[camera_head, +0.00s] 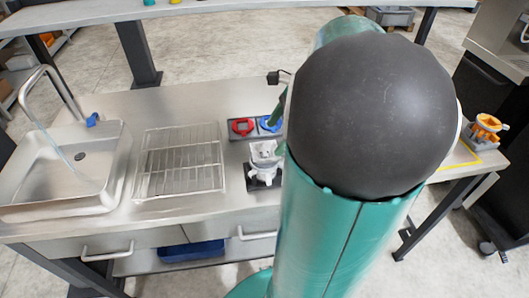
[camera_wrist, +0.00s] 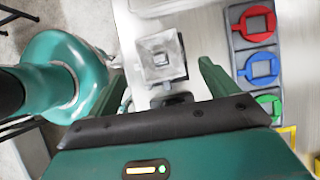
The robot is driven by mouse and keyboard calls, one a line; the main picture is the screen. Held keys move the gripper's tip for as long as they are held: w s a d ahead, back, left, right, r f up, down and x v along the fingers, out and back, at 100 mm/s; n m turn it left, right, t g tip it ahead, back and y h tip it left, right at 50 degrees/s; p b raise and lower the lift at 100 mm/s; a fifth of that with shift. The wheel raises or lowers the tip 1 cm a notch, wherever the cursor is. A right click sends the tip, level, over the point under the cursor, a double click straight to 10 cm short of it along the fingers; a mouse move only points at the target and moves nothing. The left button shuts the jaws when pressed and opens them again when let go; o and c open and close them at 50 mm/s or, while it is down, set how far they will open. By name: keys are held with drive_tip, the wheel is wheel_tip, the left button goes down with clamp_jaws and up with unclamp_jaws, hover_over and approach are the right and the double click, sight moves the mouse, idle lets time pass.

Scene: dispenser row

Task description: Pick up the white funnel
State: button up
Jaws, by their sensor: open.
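The white funnel (camera_head: 264,150) stands upright on the steel counter (camera_head: 110,112), in what looks like a white holder with a dark base (camera_head: 264,178). In the wrist view the funnel (camera_wrist: 161,54) shows its square mouth from above. My gripper (camera_wrist: 161,68) is open, with one green finger on each side of the funnel in the picture. I see no clear contact, and the height gap is hard to judge. In the head view my arm hides most of the gripper; only green finger edges show beside the funnel. The funnel's lower part is hidden in the wrist view.
A dark tray (camera_wrist: 237,47) holds a red ring piece (camera_wrist: 257,24), a blue one (camera_wrist: 262,68) and a green one (camera_wrist: 268,103), beside the funnel. A wire rack (camera_head: 180,160) and a sink (camera_head: 75,165) lie to the left. An orange object (camera_head: 486,127) stands far right.

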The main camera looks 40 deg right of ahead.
sight(263, 153)
drive_tip(key=shift+x, duration=2.8)
drive_tip(key=c, duration=1.1)
